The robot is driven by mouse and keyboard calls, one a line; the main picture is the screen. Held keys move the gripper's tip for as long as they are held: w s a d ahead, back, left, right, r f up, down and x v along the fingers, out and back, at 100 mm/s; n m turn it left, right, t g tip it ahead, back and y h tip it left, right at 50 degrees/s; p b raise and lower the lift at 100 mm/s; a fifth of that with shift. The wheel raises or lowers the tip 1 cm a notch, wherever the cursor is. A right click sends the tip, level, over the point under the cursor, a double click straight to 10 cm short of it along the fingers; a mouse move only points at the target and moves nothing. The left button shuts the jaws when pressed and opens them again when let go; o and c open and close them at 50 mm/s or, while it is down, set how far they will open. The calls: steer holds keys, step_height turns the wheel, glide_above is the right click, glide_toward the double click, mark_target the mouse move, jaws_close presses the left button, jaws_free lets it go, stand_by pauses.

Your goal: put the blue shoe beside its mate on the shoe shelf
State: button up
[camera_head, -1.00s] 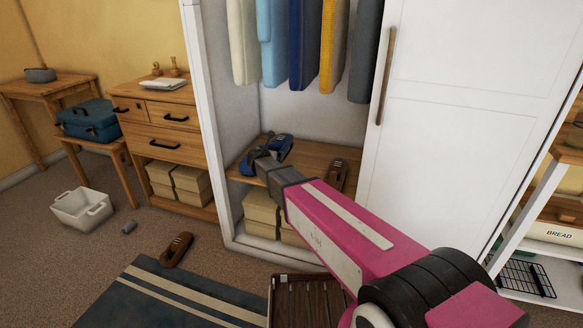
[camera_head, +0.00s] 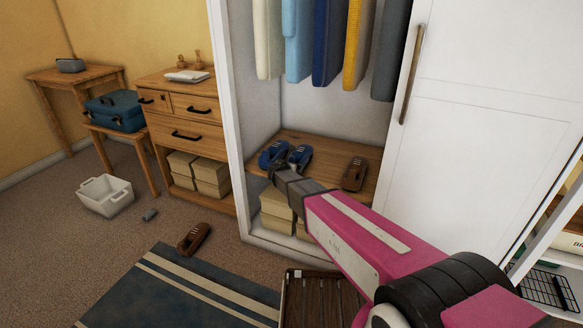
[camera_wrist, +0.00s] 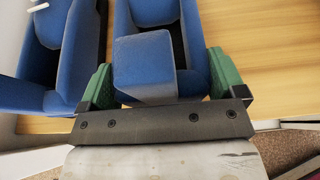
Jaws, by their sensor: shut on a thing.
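Two blue shoes are side by side at the left of the wooden shoe shelf (camera_head: 330,150). My gripper (camera_wrist: 160,85) is shut on the right blue shoe (camera_head: 300,154), with its green fingers on both sides of the heel end. This held shoe (camera_wrist: 150,60) fills the middle of the wrist view and looks level, at or just above the board. Its mate (camera_head: 271,153) is close on its left; the mate also shows in the wrist view (camera_wrist: 38,80). The gap between them is narrow, partly hidden by a finger. The shoe's underside is hidden.
A brown shoe (camera_head: 354,174) stands to the right on the shelf; another (camera_head: 194,238) lies on the floor. Clothes (camera_head: 328,40) hang above. Boxes (camera_head: 276,203) sit below the shelf. The wardrobe's white side post (camera_head: 228,130) is left, its door (camera_head: 450,140) right.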

steer(key=shift+f, duration=0.1)
steer(key=o, duration=0.8)
steer(key=shift+o, duration=0.2)
